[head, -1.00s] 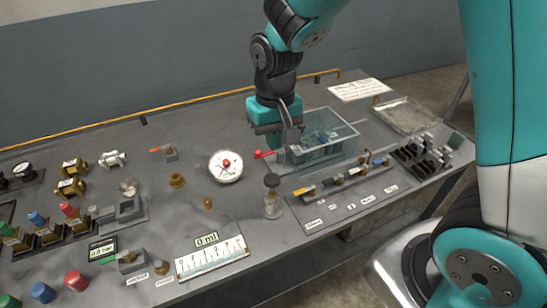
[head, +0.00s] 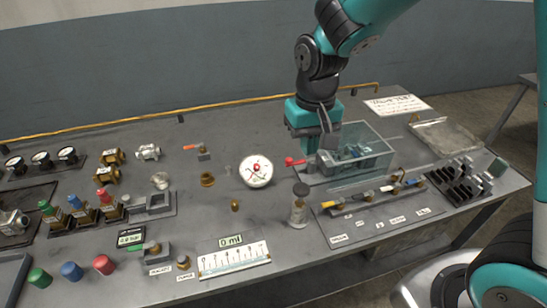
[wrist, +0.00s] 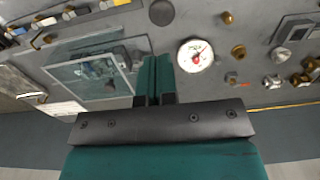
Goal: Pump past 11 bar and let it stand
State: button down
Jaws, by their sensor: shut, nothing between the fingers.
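A clear-walled tank (head: 372,146) stands on the right half of the bench, with a grey block at its left end; it also shows in the wrist view (wrist: 88,72). A red lever (head: 293,161) sticks out to the left of that block. A round white gauge (head: 256,171) with a red centre stands left of the lever; it also shows in the wrist view (wrist: 195,55). Its reading is too small to tell.
A dark-capped bottle (head: 299,205) stands in front of the lever. A board of coloured-handled valves (head: 385,205) lies in front of the tank. A small green display (head: 131,238) and a ruler-like scale (head: 234,259) are at the front left. A white sign (head: 397,105) lies behind.

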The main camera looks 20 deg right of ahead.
aim_at(303, 189)
dwell(0.3)
jog(key=f+p, duration=0.1)
jog(key=f, duration=0.2)
jog(key=f+p, duration=0.2)
jog(key=f, duration=0.2)
jog(key=f+p, duration=0.1)
jog(key=f, duration=0.2)
jog(key=shift+s+a+f, duration=0.1)
jog(key=shift+a+f, duration=0.15)
jog(key=shift+f, duration=0.1)
jog(key=shift+f, duration=0.1)
dwell(0.4)
notch_tip(303, 189, down, 4)
jog(key=b, duration=0.2)
jog(key=shift+b, duration=0.3)
jog(key=shift+s+r, duration=0.1)
jog(key=shift+r, duration=0.1)
